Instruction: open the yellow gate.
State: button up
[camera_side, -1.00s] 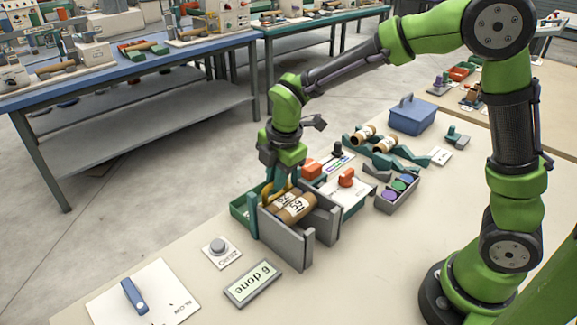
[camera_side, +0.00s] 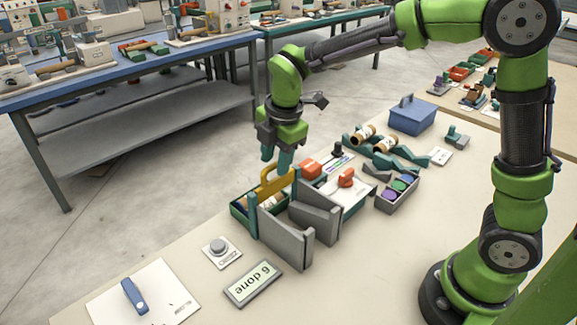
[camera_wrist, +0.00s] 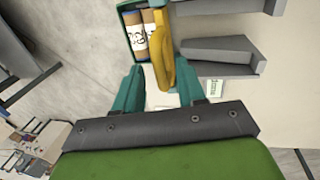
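The yellow gate (camera_side: 279,183) stands raised between two teal posts at the left end of the grey chute (camera_side: 285,240). Its upper edge and handle show clearly in the side view. My gripper (camera_side: 277,162) is just above the gate, pointing down, with its teal fingers apart. In the wrist view the gate (camera_wrist: 163,62) lies in the gap between the fingers, and I see no grip on it. Brown labelled rolls lie in the green tray (camera_side: 240,214) behind the gate. The wrist view shows the rolls (camera_wrist: 139,42) side by side in it.
A "6 done" sign (camera_side: 253,284), a grey button (camera_side: 219,247) and a white plate with a blue handle (camera_side: 133,295) stand in front. A white panel with an orange knob (camera_side: 346,178) is right of the chute. A blue box (camera_side: 412,115) is further back.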

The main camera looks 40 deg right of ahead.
jog(key=s+r, duration=0.3)
jog(key=r, duration=1.3)
jog(key=shift+s+r, duration=0.15)
jog(key=shift+r, duration=0.15)
jog(key=s+d+f+m+t+y, duration=0.1)
jog(key=s+d+f+m+t, duration=0.1)
jog(key=s+m, duration=0.5)
jog(key=s+d+f+m+t+y, duration=0.1)
jog(key=s+d+f+m+t, duration=0.2)
jog(key=s+f+m, duration=0.4)
jog(key=s+d+m, duration=0.1)
jog(key=m, duration=0.7)
jog(key=shift+d, duration=0.15)
jog(key=shift+c, duration=0.5)
